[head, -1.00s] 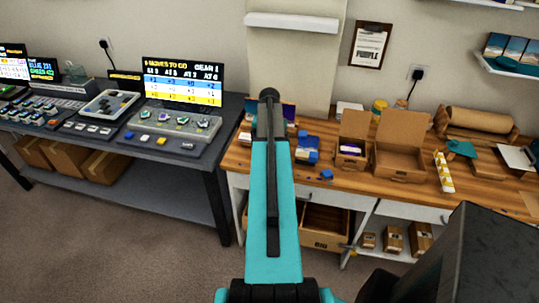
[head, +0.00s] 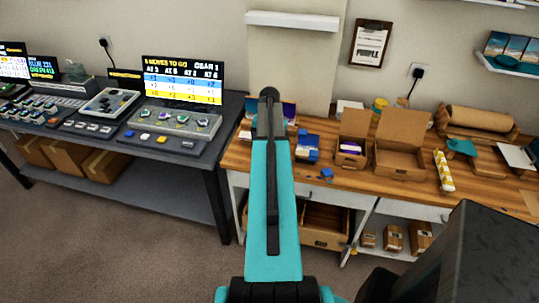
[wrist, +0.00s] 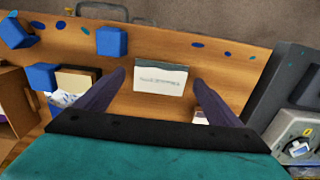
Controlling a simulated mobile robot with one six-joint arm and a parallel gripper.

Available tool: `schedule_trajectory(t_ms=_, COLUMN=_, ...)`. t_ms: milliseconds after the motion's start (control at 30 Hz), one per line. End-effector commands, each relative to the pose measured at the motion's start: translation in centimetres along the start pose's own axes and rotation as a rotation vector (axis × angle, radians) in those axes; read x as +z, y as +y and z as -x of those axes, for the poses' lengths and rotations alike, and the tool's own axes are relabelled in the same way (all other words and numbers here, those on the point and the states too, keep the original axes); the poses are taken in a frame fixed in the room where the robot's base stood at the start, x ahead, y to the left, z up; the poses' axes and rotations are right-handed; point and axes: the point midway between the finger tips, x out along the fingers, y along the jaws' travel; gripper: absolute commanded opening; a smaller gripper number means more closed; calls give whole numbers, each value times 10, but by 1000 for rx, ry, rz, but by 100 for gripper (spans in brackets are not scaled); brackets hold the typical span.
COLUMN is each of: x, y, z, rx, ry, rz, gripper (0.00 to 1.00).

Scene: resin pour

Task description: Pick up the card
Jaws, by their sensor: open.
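A small white card (wrist: 160,78) with a grey band along its top and a line of print lies on the wooden bench top in the wrist view. My gripper (wrist: 160,75) is open, with one dark finger left of the card and the other right of it. Nothing is held between the fingers. I cannot tell how far above the bench the fingertips are. In the head view my arm covers that part of the bench, so the card and fingertips are hidden there.
Blue blocks (wrist: 112,41) and a blue box (wrist: 41,77) are left of the card. A dark device (wrist: 290,98) stands at the right. In the head view, an open cardboard box (head: 400,160) stands on the bench (head: 350,185), with a console table (head: 120,155) to the left.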

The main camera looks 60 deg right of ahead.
Motion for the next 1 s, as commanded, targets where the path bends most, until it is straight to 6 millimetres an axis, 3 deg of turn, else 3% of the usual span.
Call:
schedule_trajectory(t_ms=567, x=0, y=0, z=-3, rx=0, ry=0, rz=0, gripper=88)
schedule_trajectory(t_ms=767, x=0, y=0, z=-3, rx=0, ry=0, rz=-1, gripper=56)
schedule_trajectory(t_ms=1000, x=0, y=0, z=-3, rx=0, ry=0, rz=-1, gripper=54)
